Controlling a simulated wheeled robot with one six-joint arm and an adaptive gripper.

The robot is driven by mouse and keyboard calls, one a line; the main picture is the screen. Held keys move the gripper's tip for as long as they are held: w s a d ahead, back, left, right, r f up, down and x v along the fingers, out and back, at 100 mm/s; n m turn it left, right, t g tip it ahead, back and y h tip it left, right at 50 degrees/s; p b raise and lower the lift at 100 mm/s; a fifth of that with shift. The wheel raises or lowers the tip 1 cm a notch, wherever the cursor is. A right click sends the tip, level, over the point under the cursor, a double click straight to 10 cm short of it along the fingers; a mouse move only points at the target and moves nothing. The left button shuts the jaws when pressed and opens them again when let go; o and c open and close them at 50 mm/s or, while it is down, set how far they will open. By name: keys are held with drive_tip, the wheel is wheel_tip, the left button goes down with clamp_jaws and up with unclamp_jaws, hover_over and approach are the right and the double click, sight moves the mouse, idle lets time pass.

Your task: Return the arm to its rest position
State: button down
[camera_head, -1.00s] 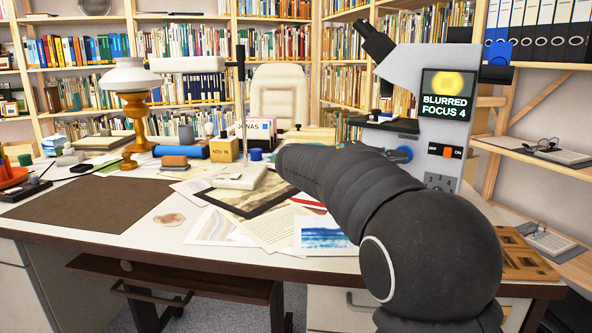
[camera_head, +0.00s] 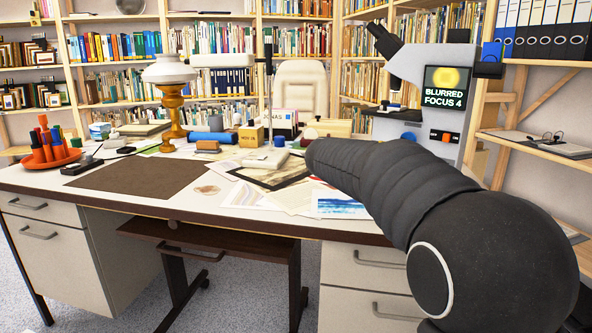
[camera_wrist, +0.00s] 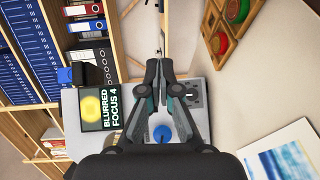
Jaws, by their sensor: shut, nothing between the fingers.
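My arm reaches over the right part of the desk in the head view, in front of the microscope (camera_head: 428,82). My gripper is hidden there. In the wrist view my gripper (camera_wrist: 160,64) is shut, its fingertips together with nothing between them. Behind it is the microscope (camera_wrist: 203,92), with its lit screen (camera_wrist: 99,107) reading "BLURRED FOCUS 4" and a blue knob (camera_wrist: 162,134).
The desk (camera_head: 60,182) holds papers, a lamp (camera_head: 170,72), a brown mat (camera_head: 138,176) and a red tray of pens (camera_head: 50,156). A wooden tray with round pieces (camera_wrist: 216,44) lies near my gripper. Bookshelves stand behind; grey floor (camera_head: 235,265) is open in front.

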drive_tip(key=s+f+y, duration=0.4)
drive_tip(key=s+f, duration=0.1)
drive_tip(key=s, duration=0.3)
drive_tip(key=s+f+y, duration=0.4)
drive_tip(key=s+f, duration=0.1)
drive_tip(key=s, duration=0.2)
drive_tip(key=s+a+f+m+t+y+p, duration=0.1)
drive_tip(key=s+a+f+t+y, duration=0.2)
drive_tip(key=s+a+f+y, duration=0.5)
drive_tip(key=s+a+f, duration=0.2)
drive_tip(key=s+a, duration=0.1)
drive_tip(key=s, duration=0.3)
drive_tip(key=shift+s+a+f+m+t+y+p, duration=0.2)
drive_tip(key=shift+a+m+t+y+p, duration=0.1)
drive_tip(key=shift+a+p, duration=0.1)
